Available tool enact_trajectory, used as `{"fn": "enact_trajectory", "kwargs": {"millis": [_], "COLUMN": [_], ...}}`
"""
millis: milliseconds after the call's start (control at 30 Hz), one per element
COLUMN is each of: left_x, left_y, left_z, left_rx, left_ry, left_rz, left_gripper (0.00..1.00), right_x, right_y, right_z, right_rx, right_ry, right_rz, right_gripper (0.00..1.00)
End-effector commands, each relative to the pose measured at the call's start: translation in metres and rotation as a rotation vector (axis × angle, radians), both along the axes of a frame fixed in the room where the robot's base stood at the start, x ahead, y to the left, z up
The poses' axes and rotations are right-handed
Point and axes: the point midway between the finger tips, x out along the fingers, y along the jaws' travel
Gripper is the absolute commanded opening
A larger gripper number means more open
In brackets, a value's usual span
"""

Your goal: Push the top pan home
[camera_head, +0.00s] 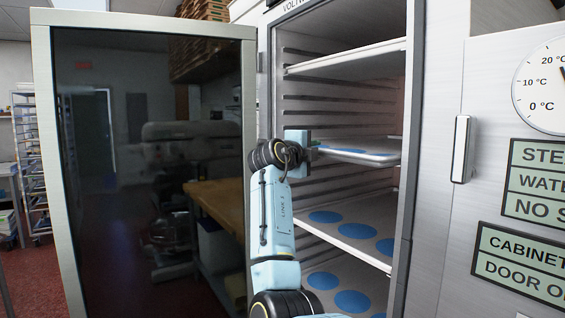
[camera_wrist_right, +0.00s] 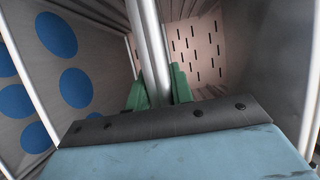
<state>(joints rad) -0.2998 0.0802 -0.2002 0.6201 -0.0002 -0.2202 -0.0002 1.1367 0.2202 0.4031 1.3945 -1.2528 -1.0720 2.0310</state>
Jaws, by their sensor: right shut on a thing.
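A pale pan (camera_head: 375,157) with a blue disc on it sits at mid-height in the open cabinet, seen almost edge-on. My right gripper (camera_head: 313,152) is at its front left corner, shut on its rim. In the right wrist view the green fingers of my right gripper (camera_wrist_right: 158,88) close on the pale rim (camera_wrist_right: 151,35). A higher pale pan or shelf (camera_head: 345,59) spans the cabinet near the top and shows its underside. My left gripper is not in view.
Lower pans (camera_head: 335,234) hold several blue discs. The cabinet's dark glass door (camera_head: 150,170) stands open at the left. Empty runners (camera_head: 300,105) line the left inner wall. A closed steel door with a handle (camera_head: 462,149) and a dial (camera_head: 545,85) is at the right.

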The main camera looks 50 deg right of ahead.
Motion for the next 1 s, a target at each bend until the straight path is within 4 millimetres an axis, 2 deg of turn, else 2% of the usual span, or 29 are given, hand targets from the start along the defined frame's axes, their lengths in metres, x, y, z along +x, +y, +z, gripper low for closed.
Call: {"fn": "enact_trajectory", "kwargs": {"millis": [33,100,300,500,867,900,1000], "left_x": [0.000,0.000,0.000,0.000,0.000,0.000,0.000], "left_y": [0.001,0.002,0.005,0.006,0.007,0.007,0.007], "left_z": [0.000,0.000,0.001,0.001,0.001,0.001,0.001], "left_rx": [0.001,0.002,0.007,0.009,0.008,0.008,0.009], "left_ry": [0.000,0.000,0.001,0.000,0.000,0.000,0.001], "left_rz": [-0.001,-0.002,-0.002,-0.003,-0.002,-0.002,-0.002], "left_gripper": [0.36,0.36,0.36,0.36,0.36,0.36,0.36], "right_x": [-0.005,-0.009,-0.017,-0.019,-0.020,-0.021,-0.021], "right_y": [-0.014,-0.030,-0.062,-0.075,-0.078,-0.078,-0.078], "right_z": [0.006,0.007,0.008,0.007,0.008,0.008,0.008], "right_rx": [-0.011,-0.011,-0.012,-0.012,-0.015,-0.015,-0.015], "right_ry": [-0.005,-0.005,-0.005,-0.005,-0.005,-0.005,-0.005], "right_rz": [-0.004,-0.004,-0.002,0.000,-0.001,-0.001,-0.001], "right_gripper": [0.00,0.00,0.00,0.00,0.00,0.24,0.37]}}
